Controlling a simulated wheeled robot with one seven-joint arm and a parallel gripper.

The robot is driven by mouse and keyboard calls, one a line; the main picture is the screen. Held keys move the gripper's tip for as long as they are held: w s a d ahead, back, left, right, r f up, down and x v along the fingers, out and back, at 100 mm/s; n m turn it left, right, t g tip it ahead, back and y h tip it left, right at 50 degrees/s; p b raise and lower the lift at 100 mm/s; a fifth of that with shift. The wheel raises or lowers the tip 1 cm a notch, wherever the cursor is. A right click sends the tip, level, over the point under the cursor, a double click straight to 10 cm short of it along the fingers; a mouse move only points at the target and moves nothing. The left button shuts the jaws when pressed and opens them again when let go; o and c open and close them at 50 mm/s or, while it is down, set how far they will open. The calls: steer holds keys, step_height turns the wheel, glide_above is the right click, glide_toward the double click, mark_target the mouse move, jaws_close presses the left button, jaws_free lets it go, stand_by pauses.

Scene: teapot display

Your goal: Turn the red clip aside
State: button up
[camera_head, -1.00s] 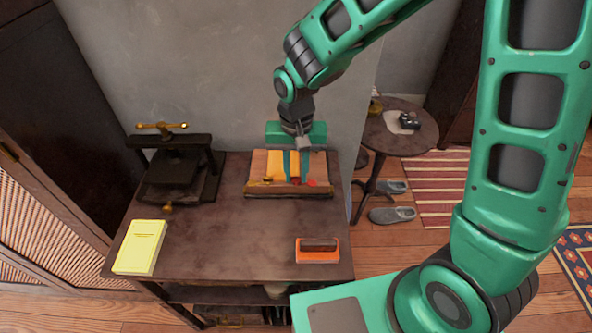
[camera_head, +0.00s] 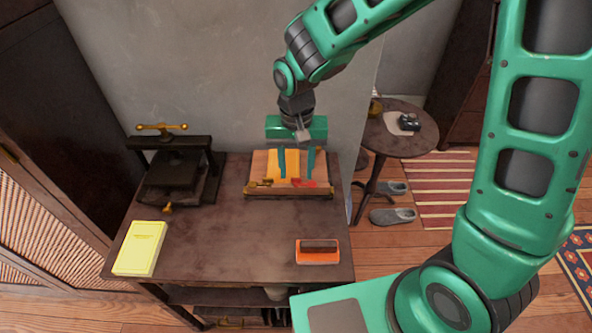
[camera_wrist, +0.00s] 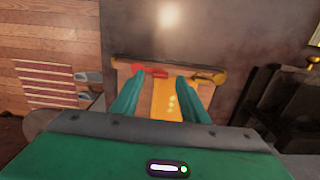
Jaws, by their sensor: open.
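The red clip (camera_head: 310,184) lies along the front ledge of a wooden board (camera_head: 259,167) with a yellow strip (camera_head: 293,164) on it. In the wrist view the red clip (camera_wrist: 153,70) lies roughly level along the ledge, on the left side. A brass clip (camera_head: 264,184) lies at the other end of the ledge; it also shows in the wrist view (camera_wrist: 208,77). My gripper (camera_head: 297,178) is open over the board, its two green fingers spread apart and empty. In the wrist view the left fingertip (camera_wrist: 160,77) appears close to the red clip; contact cannot be told.
A black press (camera_head: 172,172) with a brass handle stands left of the board. A yellow book (camera_head: 140,248) and an orange block with a dark top (camera_head: 318,252) lie nearer the front. The table's middle is clear. A wall rises behind.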

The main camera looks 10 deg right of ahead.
step_height(320, 180, up, 9)
stand_by(0.3)
stand_by(0.4)
steer(key=s+d+r+m, duration=0.1)
steer(key=s+d+r, duration=0.15)
steer(key=d, duration=0.75)
steer(key=s+d+r+m, duration=0.1)
steer(key=s+d, duration=0.3)
steer(key=d, duration=0.7)
steer(key=s+d+m, duration=0.2)
steer(key=s+d, duration=0.7)
steer(key=s, duration=0.5)
steer(key=shift+d+f, duration=0.2)
steer(key=shift+f, duration=0.2)
